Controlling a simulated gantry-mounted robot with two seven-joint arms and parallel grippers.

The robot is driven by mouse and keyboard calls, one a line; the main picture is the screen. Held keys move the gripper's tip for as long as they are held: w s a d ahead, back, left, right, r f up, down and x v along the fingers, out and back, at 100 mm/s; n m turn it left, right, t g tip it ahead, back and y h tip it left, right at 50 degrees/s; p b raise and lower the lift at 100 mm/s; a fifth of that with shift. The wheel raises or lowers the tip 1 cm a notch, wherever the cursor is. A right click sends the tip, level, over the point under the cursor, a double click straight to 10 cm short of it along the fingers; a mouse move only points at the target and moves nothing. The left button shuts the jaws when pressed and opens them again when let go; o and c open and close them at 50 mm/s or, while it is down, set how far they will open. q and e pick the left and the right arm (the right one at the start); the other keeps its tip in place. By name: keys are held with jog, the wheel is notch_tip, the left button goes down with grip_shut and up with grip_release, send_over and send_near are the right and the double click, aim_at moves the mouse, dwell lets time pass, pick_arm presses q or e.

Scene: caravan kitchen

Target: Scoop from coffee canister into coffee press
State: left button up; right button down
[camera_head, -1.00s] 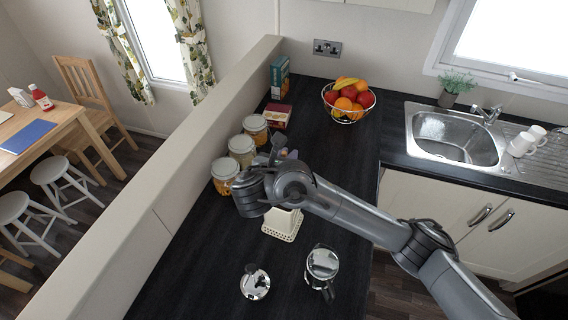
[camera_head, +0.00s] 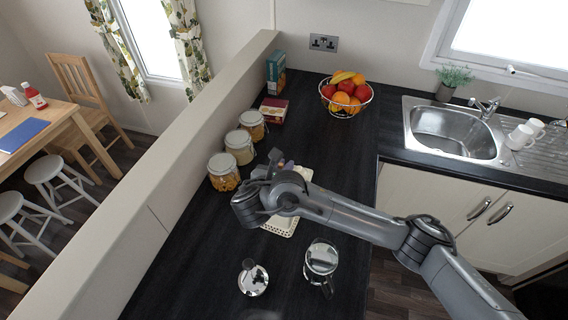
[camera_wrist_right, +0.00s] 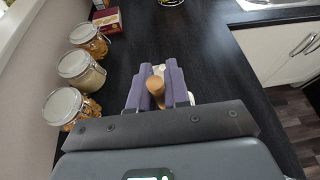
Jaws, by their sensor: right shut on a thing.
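My right gripper (camera_head: 282,163) is over the dark counter, beside the row of glass jars. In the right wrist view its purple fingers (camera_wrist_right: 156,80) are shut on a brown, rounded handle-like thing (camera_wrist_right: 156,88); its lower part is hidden. The glass coffee press (camera_head: 321,260) stands open-topped toward the counter's near edge. Its lid with plunger (camera_head: 253,279) seems to stand apart, to its left. Three lidded jars stand along the low wall: near (camera_head: 223,173), middle (camera_head: 240,148), far (camera_head: 252,125). I cannot tell which, if any, holds coffee. My left gripper is not in view.
A cream perforated tray (camera_head: 283,227) lies under my right arm, partly hidden. Boxes (camera_head: 274,109) and a fruit basket (camera_head: 346,97) stand farther back. The sink (camera_head: 441,133) and white mugs (camera_head: 521,136) are at right. Counter between basket and tray is clear.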

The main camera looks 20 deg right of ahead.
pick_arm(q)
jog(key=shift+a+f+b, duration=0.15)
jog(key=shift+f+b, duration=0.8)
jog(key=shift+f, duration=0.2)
pick_arm(e)
jog(key=shift+f, duration=1.75)
pick_arm(q)
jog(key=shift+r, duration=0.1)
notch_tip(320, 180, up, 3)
jog(key=p, duration=0.3)
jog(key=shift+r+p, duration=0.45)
jog(key=shift+p, duration=0.1)
pick_arm(e)
notch_tip(320, 180, up, 9)
jog(key=shift+r, duration=0.2)
